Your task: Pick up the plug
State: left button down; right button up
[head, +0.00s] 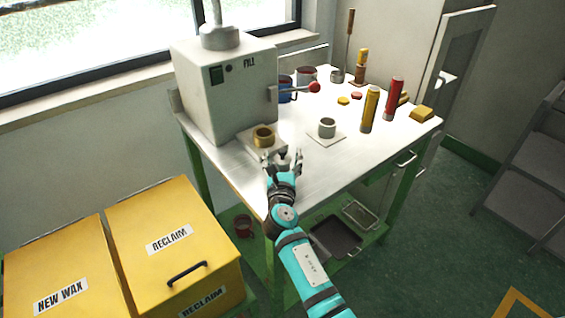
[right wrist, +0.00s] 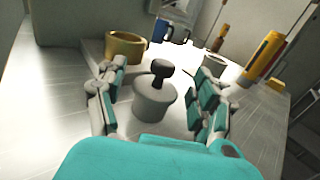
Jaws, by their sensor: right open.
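The plug (right wrist: 154,103) is a light grey, slightly tapered body with a dark round knob on top. It stands upright on the table's metal top (head: 345,160). In the right wrist view it sits between the two fingers of my right gripper (right wrist: 162,80), with a visible space on each side. The gripper is open around it. In the head view my right gripper (head: 284,161) is at the table's front edge, and the plug between its fingers is small and partly hidden. My left gripper is not in view.
A brass ring (head: 264,137) sits on a plate just beyond the plug, by the grey machine (head: 228,95). A grey ring (head: 327,127) on a plate is to the right. Yellow (head: 370,110) and red (head: 394,99) sticks stand further right. Yellow bins (head: 172,238) are at left.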

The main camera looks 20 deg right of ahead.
jog(key=shift+x, duration=0.85)
jog(key=shift+c, duration=0.4)
grip_shut()
